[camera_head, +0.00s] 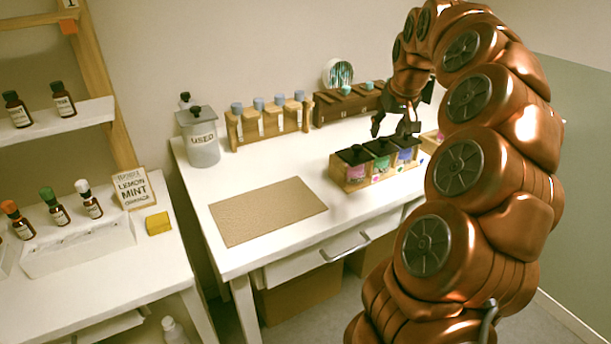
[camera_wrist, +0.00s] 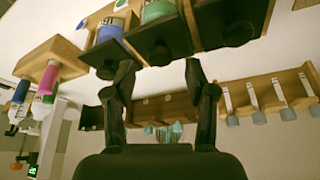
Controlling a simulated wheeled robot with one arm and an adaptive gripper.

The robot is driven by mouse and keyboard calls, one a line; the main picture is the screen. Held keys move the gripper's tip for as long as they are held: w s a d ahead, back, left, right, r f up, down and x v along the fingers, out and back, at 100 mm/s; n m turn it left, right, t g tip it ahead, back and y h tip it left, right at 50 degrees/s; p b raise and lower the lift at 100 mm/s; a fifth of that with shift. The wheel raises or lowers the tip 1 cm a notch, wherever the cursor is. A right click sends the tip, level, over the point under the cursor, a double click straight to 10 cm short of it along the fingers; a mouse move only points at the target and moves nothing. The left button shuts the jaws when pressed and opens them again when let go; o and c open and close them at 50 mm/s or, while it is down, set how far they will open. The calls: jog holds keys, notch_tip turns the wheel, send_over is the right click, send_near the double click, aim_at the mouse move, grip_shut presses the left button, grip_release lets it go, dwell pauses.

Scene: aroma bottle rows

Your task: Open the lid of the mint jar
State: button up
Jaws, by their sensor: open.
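A wooden box (camera_head: 353,184) on the white table holds three jars under black lids, with pink, green and blue labels. Their lettering is too small to read. The green jar (camera_head: 380,161) is in the middle, and its black lid (camera_head: 381,147) looks shut. In the wrist view the green jar (camera_wrist: 157,10) shows at the top, with its dark lid and knob (camera_wrist: 160,54) facing the gripper. My gripper (camera_head: 392,129) is open and empty just above the box, near the green and blue jars. In the wrist view its fingers (camera_wrist: 160,76) are spread apart below the middle lid.
A rack with blue-topped tubes (camera_head: 268,122) and a dark wooden box (camera_head: 347,104) stand along the wall. A jar marked USED (camera_head: 202,140) is at the back left. A brown mat (camera_head: 268,211) lies bare on the table. My arm covers the right side.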

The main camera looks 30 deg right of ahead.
jog(key=d+v, duration=0.1)
jog(key=v, duration=0.4)
jog(key=s+a+f+n+g+y+p, duration=0.1)
jog(key=s+a+n+p, duration=0.1)
jog(key=a, duration=1.1)
jog(key=s+a+f+n+g+p, duration=0.1)
jog(key=s+a, duration=0.3)
jog(key=a, duration=1)
jog(key=shift+a+f+n+y+p, duration=0.15)
jog(key=shift+f+n+y+p, duration=0.3)
jog(key=shift+n, duration=0.25)
jog(key=s+a+f+g+p, duration=0.2)
jog(key=s+a+p, duration=0.2)
jog(key=s+a, duration=0.3)
jog(key=s, duration=0.3)
jog(key=shift+s+a+f+n, duration=0.2)
jog(key=shift+s+f+n, duration=0.15)
jog(key=shift+s+n, duration=0.05)
jog(key=s+f+p, duration=0.1)
jog(key=s, duration=0.2)
jog(key=s+a+f+g, duration=0.1)
jog(key=s, duration=0.3)
jog(key=s+a+f+g+p, duration=0.1)
jog(key=s, duration=0.2)
jog(key=shift+s+a+f+p, duration=0.15)
jog(key=shift+s+f+p, duration=0.05)
jog(key=shift+f+p, duration=0.15)
jog(key=shift+c, duration=0.2)
